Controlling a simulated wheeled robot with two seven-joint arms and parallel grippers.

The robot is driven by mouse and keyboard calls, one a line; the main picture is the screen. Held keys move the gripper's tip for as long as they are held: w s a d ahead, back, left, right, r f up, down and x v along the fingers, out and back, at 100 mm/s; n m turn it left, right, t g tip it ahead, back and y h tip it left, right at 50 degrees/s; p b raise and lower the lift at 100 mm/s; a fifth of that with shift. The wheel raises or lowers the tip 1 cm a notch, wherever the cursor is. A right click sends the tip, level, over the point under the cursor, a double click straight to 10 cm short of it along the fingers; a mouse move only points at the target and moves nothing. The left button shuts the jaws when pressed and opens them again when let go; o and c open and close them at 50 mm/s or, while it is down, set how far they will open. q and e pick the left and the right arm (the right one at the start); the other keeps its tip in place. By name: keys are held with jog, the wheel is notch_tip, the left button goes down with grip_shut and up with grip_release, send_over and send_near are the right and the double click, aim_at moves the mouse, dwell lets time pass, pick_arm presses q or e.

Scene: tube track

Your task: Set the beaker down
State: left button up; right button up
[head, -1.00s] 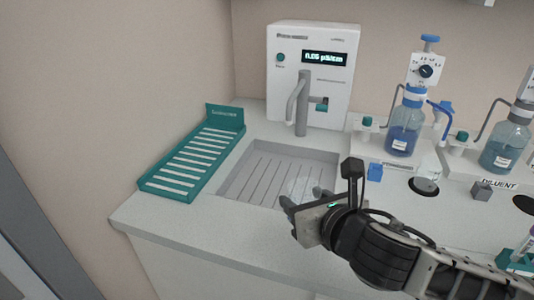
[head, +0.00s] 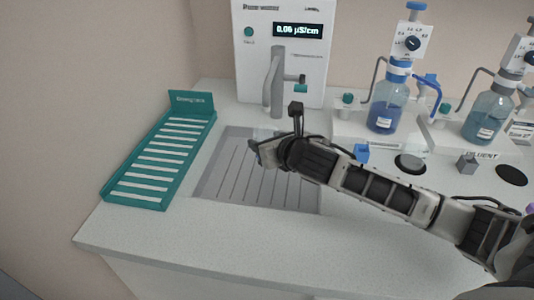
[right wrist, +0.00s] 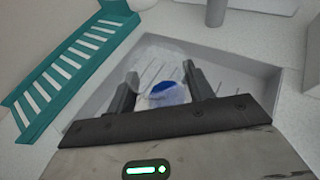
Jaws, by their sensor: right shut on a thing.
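The clear beaker (right wrist: 165,68) shows between the two fingers of my right gripper (right wrist: 163,82) in the right wrist view, with a blue patch on or in it. My right gripper is shut on it. In the head view the right gripper (head: 257,151) is over the grooved drain basin (head: 222,178), below the dispenser's spout. The beaker is faint there and mostly hidden behind the gripper. I cannot tell whether its base touches the basin floor. My left gripper is not in view.
A white water dispenser (head: 252,70) with a grey tap (head: 277,90) stands behind the basin. A teal slotted rack (head: 150,175) lies to the left. Blue-liquid bottles (head: 385,112) (head: 487,118) stand at the right. The counter's front strip (head: 200,232) is clear.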

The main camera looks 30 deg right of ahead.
jog(key=shift+w+d+f, duration=0.2)
jog(key=shift+w+f, duration=0.35)
jog(key=shift+f, duration=0.1)
jog(key=shift+w+d+f, duration=0.1)
jog(key=shift+w+f, duration=0.1)
jog(key=shift+f, duration=1.6)
jog(key=shift+f, duration=0.15)
jog(key=o, duration=1)
jog(key=shift+s+r, duration=0.1)
jog(key=shift+r, duration=0.1)
jog(key=v, duration=1)
jog(key=shift+s+r, duration=0.15)
jog(key=shift+s, duration=0.15)
jog(key=shift+s+r, duration=0.25)
jog(key=shift+s, duration=0.25)
